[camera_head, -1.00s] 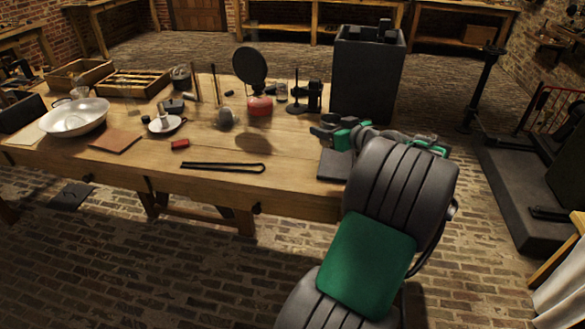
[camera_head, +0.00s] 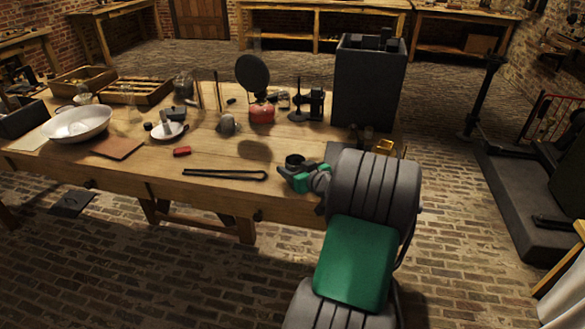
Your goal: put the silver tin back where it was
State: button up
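My gripper (camera_head: 292,176), with green parts, is over the right front of the wooden table, near the closed end of the black tongs-like tool. A short dark round piece (camera_head: 295,160) shows at its end. I cannot tell whether this is part of the gripper or something held. The fingertips are too small and turned away to show whether they are open or shut. I cannot pick out the silver tin with certainty. A small grey rounded object (camera_head: 228,125) stands mid-table, left of the gripper.
The black tool (camera_head: 225,174) lies along the table's front (camera_head: 260,205). A red block (camera_head: 182,151), a brown sheet (camera_head: 118,148) and a white bowl (camera_head: 78,123) lie left. A red burner (camera_head: 262,113) and a tall dark box (camera_head: 368,90) stand behind. My arm hides the table's right corner.

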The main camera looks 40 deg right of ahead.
jog(key=shift+f, duration=0.25)
jog(key=o, duration=1.4)
jog(key=shift+r, duration=0.15)
